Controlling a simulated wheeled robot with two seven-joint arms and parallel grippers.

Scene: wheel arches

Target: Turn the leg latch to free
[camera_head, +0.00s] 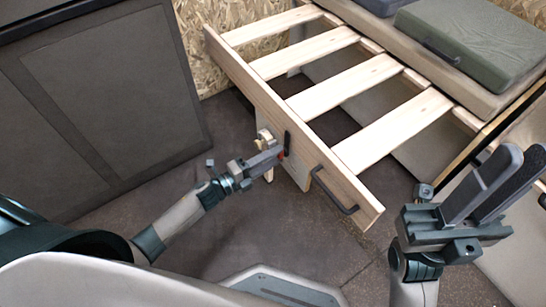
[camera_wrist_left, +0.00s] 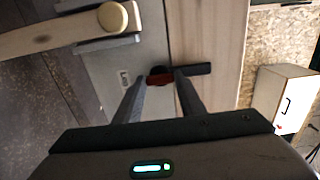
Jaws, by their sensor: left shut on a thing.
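The leg latch (camera_head: 287,141) is a small black bar on the front of the pale leg panel (camera_head: 297,170) under the slatted frame's front rail. In the left wrist view the latch (camera_wrist_left: 196,69) points right, with a red part (camera_wrist_left: 160,79) at its left end. My left gripper (camera_head: 277,155) is at the latch. In the wrist view its fingertips (camera_wrist_left: 161,77) are on either side of the red part, shut on the latch. My right gripper (camera_head: 522,165) is at the right, empty, its fingers apart, away from the latch.
The slatted frame (camera_head: 290,118) juts out over the dark floor (camera_head: 220,240), with a black handle (camera_head: 331,190) right of the latch. A dark cabinet (camera_head: 110,95) stands at the left. A green cushioned case (camera_head: 470,45) lies at the top right. Floor in front is mostly clear.

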